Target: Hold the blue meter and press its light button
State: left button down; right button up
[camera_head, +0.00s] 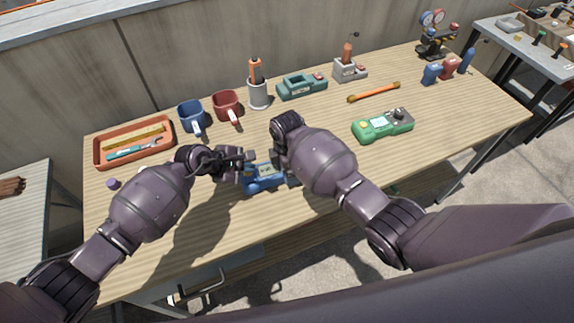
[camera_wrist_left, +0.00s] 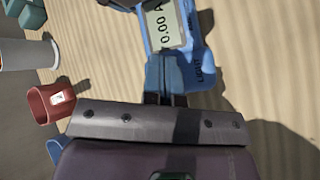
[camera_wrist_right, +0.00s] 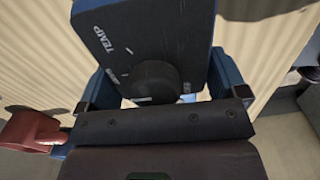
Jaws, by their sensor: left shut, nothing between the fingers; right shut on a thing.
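The blue meter (camera_head: 266,180) is at the middle front of the table, partly hidden by my arms. In the left wrist view its screen (camera_wrist_left: 165,27) reads 0.00 A, and lettering starting "LIGHT" runs along its edge. In the right wrist view the meter (camera_wrist_right: 140,38) shows a dark dial and the word TEMP. My right gripper (camera_wrist_right: 160,78) is shut on it, one finger at each side. My left gripper (camera_wrist_left: 165,75) is shut and empty, its fingertips over the meter's face beside the screen. The light button is hidden, and I cannot tell whether the fingertips touch it.
A green meter (camera_head: 382,125) lies to the right. Behind are a blue mug (camera_head: 190,117), a red mug (camera_head: 226,105), a grey cup (camera_head: 258,95) and a teal device (camera_head: 301,86). A terracotta tray (camera_head: 97,150) of tools is left. The table's front right is clear.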

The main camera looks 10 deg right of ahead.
dwell(0.3)
pick_arm(q)
jog(key=shift+r, duration=0.4)
jog(key=shift+r, duration=3.05)
pick_arm(e)
jog(key=o, duration=0.9)
